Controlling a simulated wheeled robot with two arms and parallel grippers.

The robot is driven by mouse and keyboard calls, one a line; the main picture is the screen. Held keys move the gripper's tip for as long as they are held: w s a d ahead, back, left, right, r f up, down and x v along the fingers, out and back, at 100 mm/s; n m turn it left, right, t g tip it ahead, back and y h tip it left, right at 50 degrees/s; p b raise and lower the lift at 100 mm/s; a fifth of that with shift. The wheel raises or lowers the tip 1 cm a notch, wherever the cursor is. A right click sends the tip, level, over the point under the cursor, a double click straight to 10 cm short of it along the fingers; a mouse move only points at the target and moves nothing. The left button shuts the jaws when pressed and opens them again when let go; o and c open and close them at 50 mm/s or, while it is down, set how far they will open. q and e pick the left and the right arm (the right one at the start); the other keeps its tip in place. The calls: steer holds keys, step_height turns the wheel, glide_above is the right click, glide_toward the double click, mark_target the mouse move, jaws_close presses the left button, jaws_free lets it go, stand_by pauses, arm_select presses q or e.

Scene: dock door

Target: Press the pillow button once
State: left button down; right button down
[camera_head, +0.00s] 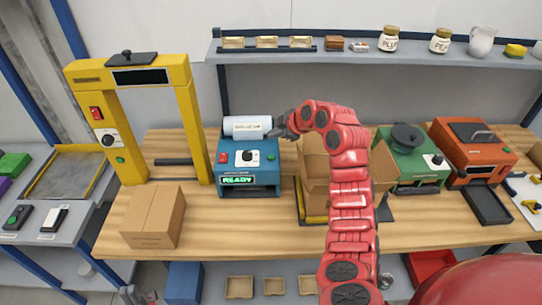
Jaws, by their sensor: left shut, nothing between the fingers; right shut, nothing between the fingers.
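The blue pillow machine (262,190) stands on the wooden bench, with a white roll (247,127) on top and a green READY display (238,180). Which one is the pillow button is too small to read. My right gripper (273,133) is shut and empty, beside the roll's right end, above the machine's right edge. Contact cannot be told. My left gripper (132,295) shows only partly at the bottom left edge, low and away from the machine.
A yellow frame (192,130) stands left of the machine, with a closed carton (155,216) in front. An open carton (314,165) sits right, partly behind my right arm. Green (412,165) and orange (470,150) machines stand further right. A shelf (370,62) with jars runs behind.

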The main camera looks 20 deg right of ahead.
mark_target(274, 158)
step_height(274, 158, down, 4)
steer(key=shift+r, duration=0.1)
steer(key=shift+d+f+b, duration=0.1)
steer(key=shift+f+b, duration=0.65)
steer(key=shift+f, duration=0.1)
steer(key=shift+w+f+b, duration=0.1)
steer(key=shift+f+b, duration=0.3)
steer(key=shift+f, duration=0.1)
steer(key=shift+r, duration=0.1)
stand_by(0.8)
steer(key=shift+f+b, duration=0.45)
steer(key=shift+b, duration=0.4)
